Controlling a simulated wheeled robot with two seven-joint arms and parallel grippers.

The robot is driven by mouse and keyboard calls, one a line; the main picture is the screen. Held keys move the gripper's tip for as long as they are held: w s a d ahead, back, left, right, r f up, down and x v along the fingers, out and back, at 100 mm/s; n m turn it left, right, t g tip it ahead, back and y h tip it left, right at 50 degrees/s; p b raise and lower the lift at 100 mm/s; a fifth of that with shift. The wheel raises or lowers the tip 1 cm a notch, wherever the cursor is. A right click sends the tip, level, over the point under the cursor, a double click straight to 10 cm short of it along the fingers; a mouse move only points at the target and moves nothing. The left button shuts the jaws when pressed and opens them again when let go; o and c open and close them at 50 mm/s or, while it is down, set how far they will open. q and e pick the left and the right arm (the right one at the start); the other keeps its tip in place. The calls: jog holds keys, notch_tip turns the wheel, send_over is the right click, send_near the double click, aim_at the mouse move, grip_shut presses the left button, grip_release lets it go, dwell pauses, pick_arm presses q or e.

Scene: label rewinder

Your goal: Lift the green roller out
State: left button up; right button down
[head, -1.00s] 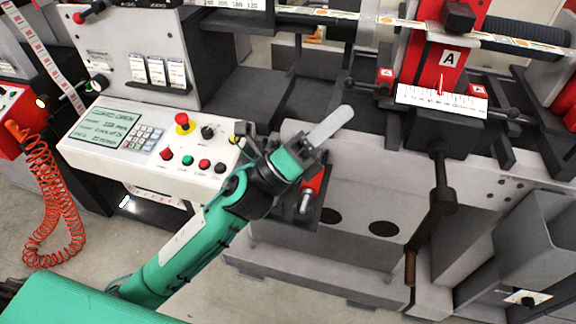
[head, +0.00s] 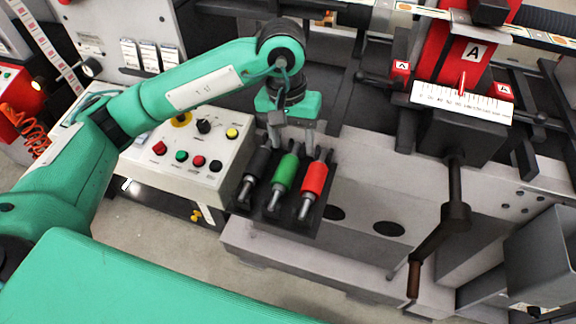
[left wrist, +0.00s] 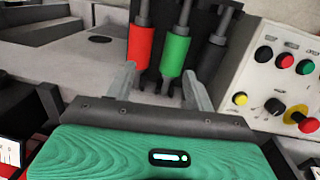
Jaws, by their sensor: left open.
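The green roller (head: 286,172) lies in a dark holder (head: 272,222) between a black roller (head: 258,163) and a red roller (head: 314,178). It also shows in the left wrist view (left wrist: 176,52), with the red roller (left wrist: 140,45) on its left. My left gripper (head: 291,150) is open and points down over the far end of the green roller. In the left wrist view its fingers (left wrist: 158,86) stand apart, one on each side of the green roller's end. I cannot tell whether they touch it. My right gripper is not in view.
A control panel (head: 217,170) with several coloured buttons stands just left of the holder. A grey machine bed (head: 365,175) with dark holes lies to the right. A crank handle (head: 455,215) and a red block marked A (head: 440,70) are farther right.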

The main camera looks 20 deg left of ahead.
aim_at(285, 168)
pick_arm(q)
jog(key=shift+y, duration=0.6)
jog(key=f, duration=0.2)
jog(key=a+f+p, duration=0.1)
jog(key=f, duration=0.2)
jog(key=w+a+f, duration=0.1)
jog(key=f, duration=0.2)
jog(key=shift+p, duration=0.4)
jog(key=shift+w+f+p, duration=0.1)
jog(key=shift+f+p, duration=0.35)
jog(key=shift+f, duration=0.05)
notch_tip(285, 168, down, 3)
jog(key=shift+w+f+p, duration=0.1)
jog(key=shift+p, duration=0.5)
jog(key=shift+f, duration=0.45)
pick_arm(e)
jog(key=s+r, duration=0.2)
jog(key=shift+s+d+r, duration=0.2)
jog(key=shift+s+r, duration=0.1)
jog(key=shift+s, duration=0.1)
pick_arm(q)
jog(key=c, duration=1)
